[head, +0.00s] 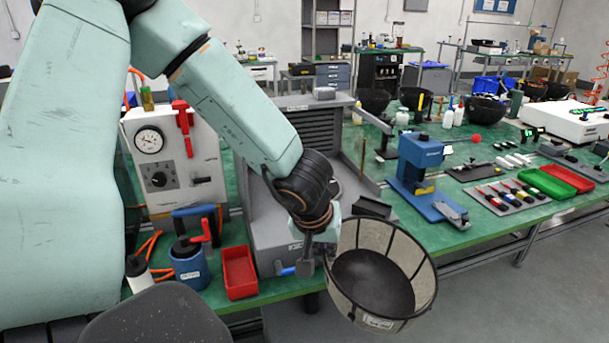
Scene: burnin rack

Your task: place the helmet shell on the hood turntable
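The helmet shell (425,293) looks like a pale, open bowl with dark ribs, a dark rounded inside and a small label low on its front. It is tilted with its opening facing up toward me, in the air past the table's front edge. My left gripper (328,256) is at the shell's left rim and appears shut on it; the fingertips are partly hidden. A grey louvred unit (365,150), perhaps the hood, stands behind my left arm. I cannot make out a turntable there; my arm covers much of that area. My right gripper is not in view.
A white gauge box (150,186), a blue pot (188,268) and a red tray (238,272) stand left of the shell. A blue press (418,168), screwdrivers (508,196) and green and red trays (546,184) are to the right. Black bowls (485,110) stand farther back.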

